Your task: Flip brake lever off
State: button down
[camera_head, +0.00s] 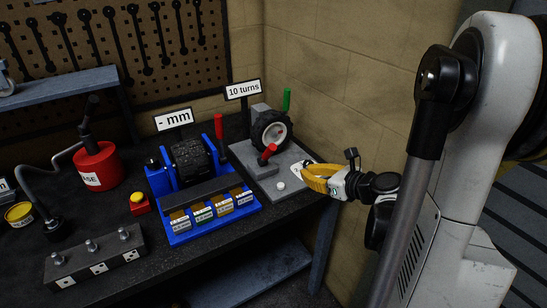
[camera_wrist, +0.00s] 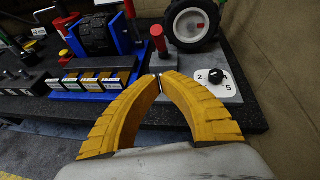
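A red-handled lever (camera_head: 268,154), which looks like the brake lever, stands on the grey plate (camera_head: 290,194) in front of a small wheel (camera_head: 277,133). It leans up toward the right in the head view. In the wrist view the red lever (camera_wrist: 158,40) stands upright just beyond my fingertips. My gripper (camera_head: 304,177) is at the right front edge of the plate, apart from the lever. In the wrist view the yellow fingers of my gripper (camera_wrist: 160,78) arch together with their tips meeting, and nothing shows held between them.
A numbered dial (camera_wrist: 216,77) sits right of my fingertips. A green handle (camera_head: 287,99) rises behind the wheel. Left stands a blue device (camera_head: 185,237) with another red lever (camera_head: 219,127). A brick wall (camera_head: 340,80) closes the right side.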

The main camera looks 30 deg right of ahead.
jog(key=shift+w, duration=0.1)
jog(key=b, duration=0.3)
send_near(270, 155)
jog(key=w+f, duration=0.3)
jog(key=w, duration=0.1)
jog(key=shift+w+a+r, duration=0.3)
jog(key=shift+w+a, duration=0.1)
jog(key=shift+w, duration=0.25)
jog(key=shift+d+r, duration=0.1)
jog(key=shift+r, duration=0.05)
